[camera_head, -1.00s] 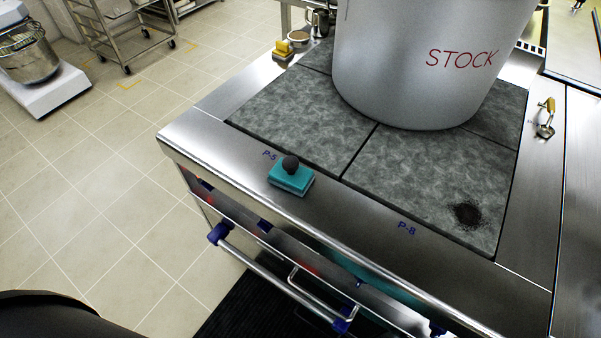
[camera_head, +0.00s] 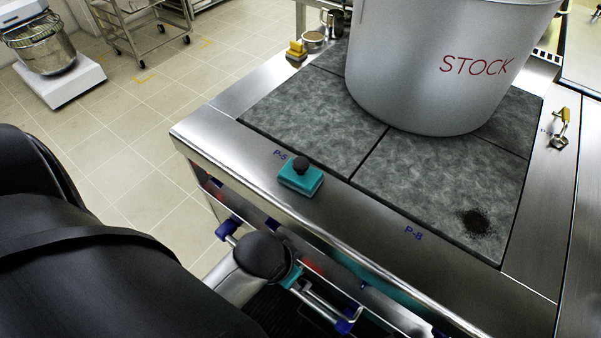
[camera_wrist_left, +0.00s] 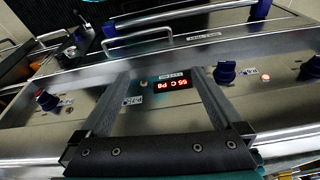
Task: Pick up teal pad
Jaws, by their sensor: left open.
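The teal pad (camera_head: 300,181) with a dark round knob on top lies on the steel front ledge of the stove, beside the P-5 label. In the head view my left arm reaches in from the left, in front of and below the ledge; its fingertips are hidden there. In the left wrist view my left gripper (camera_wrist_left: 155,80) is open and empty, its two fingers over the stove's front control panel. The pad is not seen in the wrist view. My right gripper is in neither view.
A large stockpot (camera_head: 440,65) stands on the grey hob plates (camera_head: 440,180). A dark burnt patch (camera_head: 474,222) marks the front right plate. A rail, knobs (camera_wrist_left: 224,72) and a lit display (camera_wrist_left: 174,86) line the stove front. The ledge around the pad is clear.

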